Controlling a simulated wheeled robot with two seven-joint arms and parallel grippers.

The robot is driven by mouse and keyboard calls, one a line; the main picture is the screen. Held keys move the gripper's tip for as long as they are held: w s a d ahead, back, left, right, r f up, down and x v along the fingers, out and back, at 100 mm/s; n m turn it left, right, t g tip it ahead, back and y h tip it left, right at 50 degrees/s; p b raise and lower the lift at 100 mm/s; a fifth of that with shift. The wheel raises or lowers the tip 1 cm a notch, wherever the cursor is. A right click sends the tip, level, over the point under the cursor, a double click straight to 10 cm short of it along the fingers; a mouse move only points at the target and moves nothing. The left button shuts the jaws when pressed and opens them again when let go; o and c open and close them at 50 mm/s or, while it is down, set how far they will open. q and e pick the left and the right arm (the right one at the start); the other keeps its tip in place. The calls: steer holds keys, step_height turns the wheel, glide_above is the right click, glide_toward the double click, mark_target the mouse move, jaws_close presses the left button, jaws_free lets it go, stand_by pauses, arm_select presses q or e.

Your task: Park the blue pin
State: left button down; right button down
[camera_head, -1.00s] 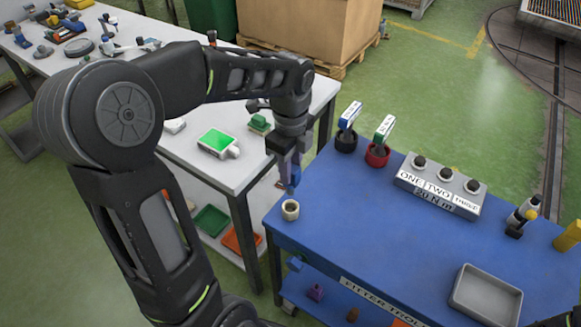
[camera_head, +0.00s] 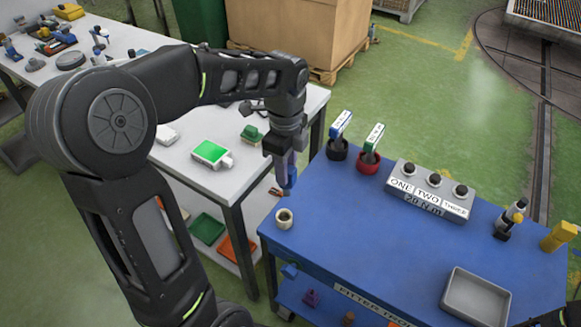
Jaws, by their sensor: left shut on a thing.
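My left gripper (camera_head: 287,170) points down over the near left corner of the blue table and is shut on the blue pin (camera_head: 291,179). Part of the pin is hidden by the jaws. A grey block (camera_head: 430,190) on the table has three dark-topped positions labelled ONE, TWO and THREE.
A blue-labelled tool (camera_head: 341,127) stands in a black ring and a green-labelled one (camera_head: 373,140) in a red ring. The table's middle is clear.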

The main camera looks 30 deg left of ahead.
arm_select(q)
steer(key=w+d+f+n+b, duration=0.4)
steer(key=w+d+f+n, duration=0.4)
steer(key=n, duration=0.8)
steer(key=w+d, duration=0.2)
steer(key=d, duration=0.2)
steer(key=shift+f+n, duration=0.35)
steer(key=shift+n, duration=0.05)
steer(key=shift+s, duration=0.1)
